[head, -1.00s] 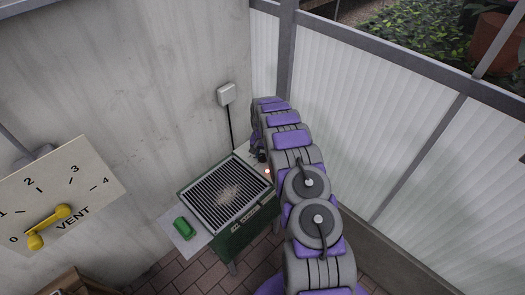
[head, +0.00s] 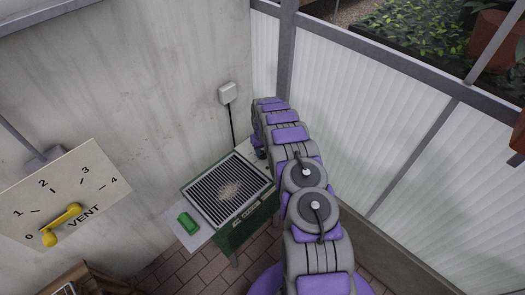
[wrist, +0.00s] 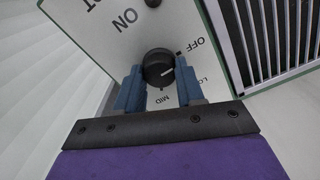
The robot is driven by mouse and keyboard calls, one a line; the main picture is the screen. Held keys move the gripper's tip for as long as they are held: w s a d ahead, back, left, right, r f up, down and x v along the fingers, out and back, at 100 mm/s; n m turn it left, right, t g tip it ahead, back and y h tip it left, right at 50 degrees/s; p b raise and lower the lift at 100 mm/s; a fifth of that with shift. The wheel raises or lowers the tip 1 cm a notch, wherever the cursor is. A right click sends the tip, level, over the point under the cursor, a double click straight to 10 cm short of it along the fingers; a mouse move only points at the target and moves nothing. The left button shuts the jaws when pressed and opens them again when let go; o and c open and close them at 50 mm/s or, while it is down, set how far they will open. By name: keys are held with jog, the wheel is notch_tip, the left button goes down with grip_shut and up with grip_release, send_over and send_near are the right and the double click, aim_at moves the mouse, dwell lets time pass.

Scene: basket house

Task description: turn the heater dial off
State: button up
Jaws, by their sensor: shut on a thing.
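The heater (head: 236,232) is a green box with a dark grille on top, low by the wall corner in the head view. In the wrist view, its black round dial (wrist: 157,60) sits on a white panel (wrist: 110,42) marked OFF, LO and MID. The dial's white line points right, towards the space between OFF and LO; I cannot tell exactly which. My gripper (wrist: 159,68) is shut on the dial, one blue finger on each side. In the head view my arm hides the gripper and dial.
A yellow-handled VENT dial plate (head: 66,196) is on the wall at left. A green object (head: 188,222) lies on the heater's left shelf. A white wall box (head: 227,93) has a cord running down. A ribbed pale wall (head: 400,130) stands right of my arm.

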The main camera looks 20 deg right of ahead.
dwell(0.4)
jog(key=o, duration=1)
jog(key=shift+o, duration=0.2)
jog(key=shift+r, duration=0.15)
notch_tip(320, 180, up, 17)
jog(key=p, duration=0.2)
jog(key=shift+d, duration=0.1)
